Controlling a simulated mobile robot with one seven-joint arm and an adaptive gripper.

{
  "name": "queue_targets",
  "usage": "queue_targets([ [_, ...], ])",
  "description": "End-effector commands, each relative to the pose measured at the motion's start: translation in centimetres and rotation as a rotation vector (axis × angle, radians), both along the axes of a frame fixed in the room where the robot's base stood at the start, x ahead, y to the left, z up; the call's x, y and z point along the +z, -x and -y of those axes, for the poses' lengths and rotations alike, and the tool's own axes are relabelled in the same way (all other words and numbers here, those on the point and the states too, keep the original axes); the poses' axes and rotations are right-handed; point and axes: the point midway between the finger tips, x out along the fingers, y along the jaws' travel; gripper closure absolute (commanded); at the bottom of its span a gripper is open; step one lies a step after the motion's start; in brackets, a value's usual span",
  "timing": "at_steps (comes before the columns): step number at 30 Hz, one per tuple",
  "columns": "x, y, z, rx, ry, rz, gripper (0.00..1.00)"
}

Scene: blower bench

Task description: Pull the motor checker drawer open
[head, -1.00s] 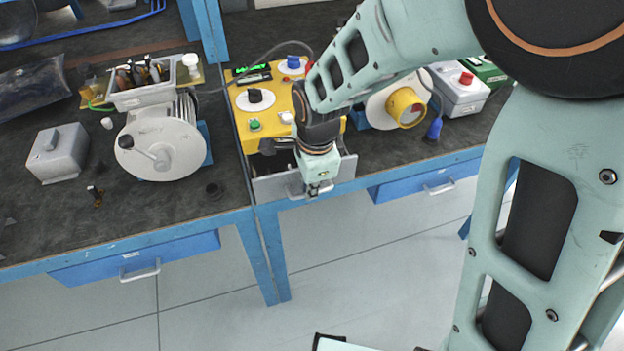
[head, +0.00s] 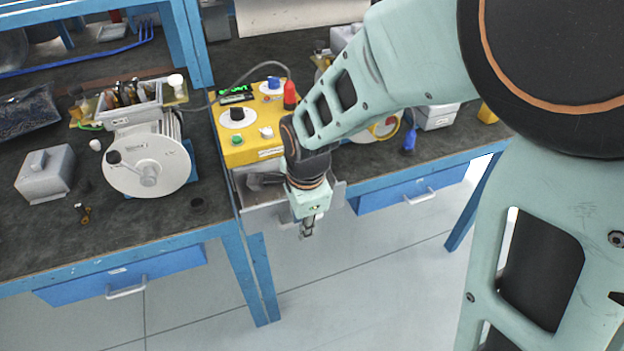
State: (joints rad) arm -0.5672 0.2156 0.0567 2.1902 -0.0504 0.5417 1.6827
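The motor checker (head: 247,150) is a yellow box with black, blue and green controls, a red part and a lit green display, at the bench's middle. Its grey metal drawer (head: 262,217) is out from under the box and reaches past the bench's front edge. Dark contents show inside at its left. My gripper (head: 307,231) points down at the middle of the drawer's front, where the handle is. My wrist covers part of the drawer. The fingers are small and partly hidden, so their grip on the handle is unclear.
A white round blower (head: 147,172) and a grey box (head: 46,174) stand on the left bench. Closed blue drawers hang below the bench at left (head: 122,274) and right (head: 408,190). The floor in front of the grey drawer is clear.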

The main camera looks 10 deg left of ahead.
Motion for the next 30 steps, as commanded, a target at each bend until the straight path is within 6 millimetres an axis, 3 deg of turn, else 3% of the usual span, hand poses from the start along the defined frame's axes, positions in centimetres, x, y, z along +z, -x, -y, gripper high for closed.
queue_targets([
  [7,0.3,0.1,0.1,0.000,0.002,-0.003,0.74],
  [30,5.8,0.9,0.6,0.000,0.000,0.000,0.74],
])
